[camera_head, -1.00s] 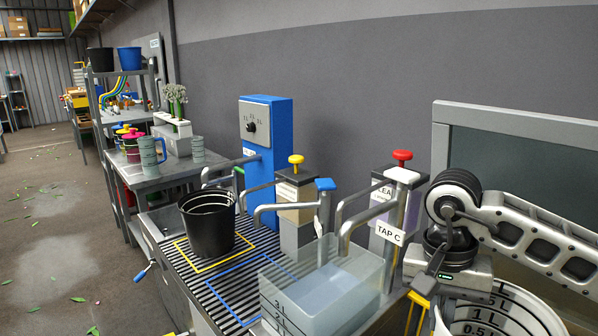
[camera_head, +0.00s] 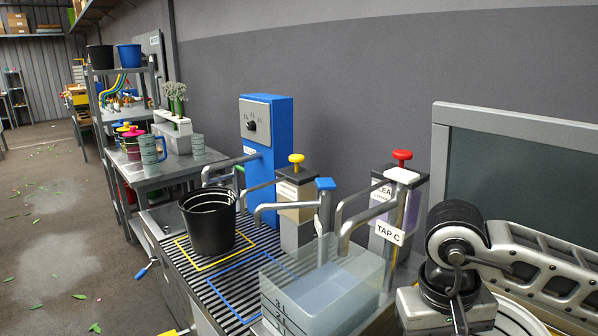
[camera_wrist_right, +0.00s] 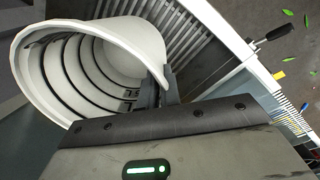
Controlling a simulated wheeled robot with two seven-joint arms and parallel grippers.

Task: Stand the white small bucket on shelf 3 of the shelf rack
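The white small bucket (camera_head: 521,318) is at the bottom right of the head view, mostly cut off and behind my right gripper. In the right wrist view the bucket (camera_wrist_right: 100,60) shows its open mouth and dark rings inside. My right gripper (camera_wrist_right: 172,88) is at its rim and appears shut on the wall; the fingertips are largely hidden. A metal rack (camera_head: 96,66) stands at the far left, with a black bucket and a blue bucket on its top shelf. I cannot read shelf numbers. My left gripper is not in view.
A black bucket (camera_head: 209,222) stands on the slatted drain bench, within the yellow outline. A clear measuring tank (camera_head: 330,290) with water stands nearer. Taps (camera_head: 402,178) and a blue dispenser box (camera_head: 265,150) line the wall. Floor at left is mostly clear, with scattered leaves.

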